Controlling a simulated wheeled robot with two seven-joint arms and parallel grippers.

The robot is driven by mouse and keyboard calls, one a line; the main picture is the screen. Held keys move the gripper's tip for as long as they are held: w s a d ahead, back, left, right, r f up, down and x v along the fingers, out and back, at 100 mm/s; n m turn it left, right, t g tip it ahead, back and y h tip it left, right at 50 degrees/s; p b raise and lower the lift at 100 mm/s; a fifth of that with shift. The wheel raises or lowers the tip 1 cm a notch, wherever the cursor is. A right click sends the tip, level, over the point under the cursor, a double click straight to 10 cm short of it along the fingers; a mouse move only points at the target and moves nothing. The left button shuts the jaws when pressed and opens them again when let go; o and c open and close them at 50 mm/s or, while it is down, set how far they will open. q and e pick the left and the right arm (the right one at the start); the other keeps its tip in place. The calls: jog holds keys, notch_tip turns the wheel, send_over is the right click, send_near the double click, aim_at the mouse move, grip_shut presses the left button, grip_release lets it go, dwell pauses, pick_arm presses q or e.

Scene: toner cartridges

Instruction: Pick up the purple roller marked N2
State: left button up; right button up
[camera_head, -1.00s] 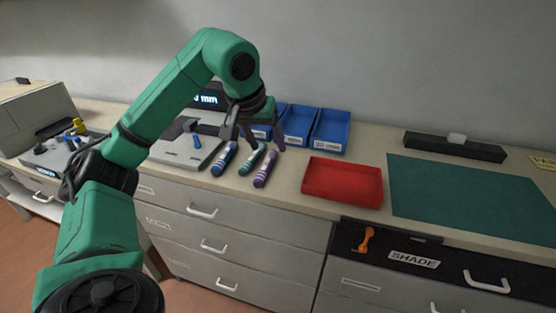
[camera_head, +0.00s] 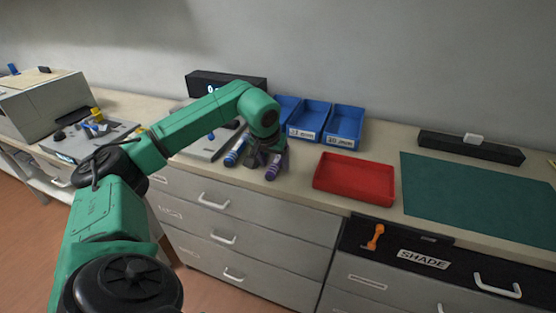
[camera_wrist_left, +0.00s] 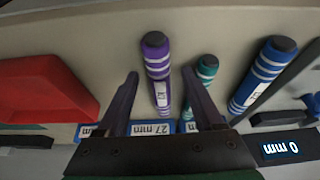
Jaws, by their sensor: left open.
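The purple roller (camera_head: 273,171) has white bands and a dark end cap and lies on the counter. The left wrist view shows it (camera_wrist_left: 158,66) with a white label too small to read surely. My left gripper (camera_wrist_left: 160,76) is open, its fingers on either side of the purple roller; I cannot tell whether they touch it. A teal roller (camera_wrist_left: 206,70) lies just right of it there, partly behind the right finger. A blue roller (camera_wrist_left: 262,75) lies further right. In the head view, my left gripper (camera_head: 264,160) hides the teal roller and part of the purple one.
A red tray (camera_head: 354,192) stands right of the rollers. Blue bins (camera_head: 340,141) with mm labels stand behind, near the wall. A grey device (camera_head: 205,150) with a black display is to the left. A green mat (camera_head: 480,190) covers the counter at right.

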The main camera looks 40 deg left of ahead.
pick_arm(q)
jog(key=shift+r, duration=0.1)
grip_shut()
jog(key=shift+r, duration=0.1)
